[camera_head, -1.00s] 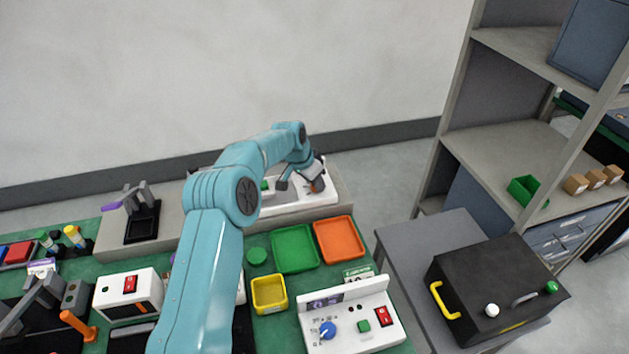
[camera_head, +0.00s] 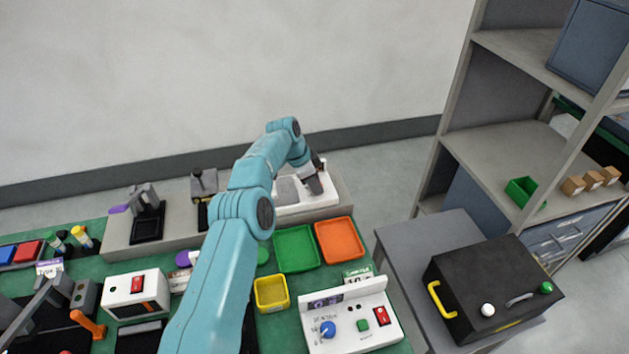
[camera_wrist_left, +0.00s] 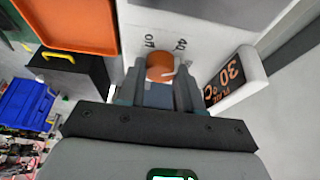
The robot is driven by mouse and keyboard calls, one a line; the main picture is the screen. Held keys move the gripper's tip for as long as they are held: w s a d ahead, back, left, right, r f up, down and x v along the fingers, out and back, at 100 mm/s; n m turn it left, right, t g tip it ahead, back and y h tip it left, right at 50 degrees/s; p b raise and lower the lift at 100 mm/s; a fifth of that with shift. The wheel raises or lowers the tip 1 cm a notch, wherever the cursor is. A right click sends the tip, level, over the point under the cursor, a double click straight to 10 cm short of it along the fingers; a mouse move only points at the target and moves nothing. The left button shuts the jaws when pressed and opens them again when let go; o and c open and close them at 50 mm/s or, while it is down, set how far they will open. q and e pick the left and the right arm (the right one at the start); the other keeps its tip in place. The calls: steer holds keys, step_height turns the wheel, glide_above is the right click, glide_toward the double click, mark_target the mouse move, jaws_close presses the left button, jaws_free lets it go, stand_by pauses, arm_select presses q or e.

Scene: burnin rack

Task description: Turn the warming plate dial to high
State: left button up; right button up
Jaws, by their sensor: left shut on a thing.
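The warming plate (camera_head: 301,208) is a white unit with a grey top at the back of the bench in the head view. Its orange dial (camera_wrist_left: 160,66) shows in the left wrist view between my fingers, with the printed marks "Off" and "40" on the white panel beyond it. A display (camera_wrist_left: 230,78) beside the dial reads "PLATE 30 °C". My left gripper (camera_head: 317,188) points down at the right end of the unit. In the left wrist view the gripper (camera_wrist_left: 159,84) is shut on the dial. The fingers hide part of the dial, and its exact setting is unclear.
An orange tray (camera_head: 339,260), a green tray (camera_head: 295,249) and a yellow bin (camera_head: 271,294) stand in front of the unit. A white box with a blue knob (camera_head: 328,329) is nearer. A black case (camera_head: 495,285) sits on a grey side table. Shelving stands at right.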

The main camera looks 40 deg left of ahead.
arm_select(q)
steer(key=shift+d, duration=0.1)
steer(key=o, duration=1)
steer(key=shift+w+f, duration=0.1)
steer(key=v, duration=1.6)
steer(key=shift+r+p, duration=0.2)
steer(key=shift+p, duration=0.2)
